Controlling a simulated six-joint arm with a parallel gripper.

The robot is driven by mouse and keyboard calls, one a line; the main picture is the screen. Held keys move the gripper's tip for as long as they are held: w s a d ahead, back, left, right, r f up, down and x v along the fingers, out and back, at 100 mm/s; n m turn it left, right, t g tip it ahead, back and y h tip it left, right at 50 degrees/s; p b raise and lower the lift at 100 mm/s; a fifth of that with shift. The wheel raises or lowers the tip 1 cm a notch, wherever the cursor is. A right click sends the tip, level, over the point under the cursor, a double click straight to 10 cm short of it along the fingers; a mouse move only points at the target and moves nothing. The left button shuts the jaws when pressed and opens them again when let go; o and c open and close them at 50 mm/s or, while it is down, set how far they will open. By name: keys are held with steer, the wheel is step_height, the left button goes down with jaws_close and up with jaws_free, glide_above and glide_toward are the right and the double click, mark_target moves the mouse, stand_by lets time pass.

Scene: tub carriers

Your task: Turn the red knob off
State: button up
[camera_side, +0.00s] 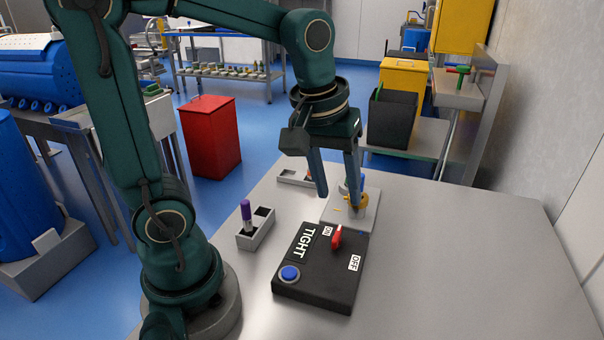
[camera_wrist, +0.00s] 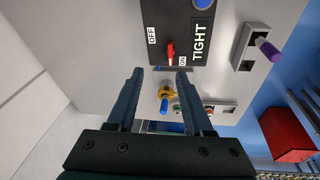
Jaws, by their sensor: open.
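The red knob (camera_side: 337,238) stands on top of a black box (camera_side: 322,283) marked TIGHT, with ON and OFF labels. It sits close to the ON label (camera_side: 328,230); the OFF label (camera_side: 355,263) is farther off, nearer the box's right edge. In the wrist view the red knob (camera_wrist: 170,51) shows just beyond the fingertips, its long side running up and down the picture. My gripper (camera_side: 341,198) is open and empty, pointing down above and behind the knob, apart from it. In the wrist view my gripper (camera_wrist: 160,72) has its fingers spread wide.
A blue button (camera_side: 290,273) is on the same box. Behind it, a yellow and blue fitting (camera_side: 357,202) on a pale plate stands close to my fingers. A grey holder (camera_side: 255,236) with a purple-topped item (camera_side: 246,212) stands left. The table's right side is clear.

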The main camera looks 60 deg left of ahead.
mark_target(337, 233)
steer(key=w+f, duration=0.1)
steer(key=a+f+n+g, duration=0.1)
steer(key=f, duration=0.1)
steer(key=w+a+f+g, duration=0.1)
steer(key=f, duration=0.1)
steer(key=shift+w+f+n, duration=0.25)
steer(key=shift+w+n, duration=0.05)
steer(key=shift+n, duration=0.1)
steer(key=shift+s+a+f+g, duration=0.15)
steer(key=shift+f+g, duration=0.25)
steer(key=shift+f, duration=2.6)
jaws_close()
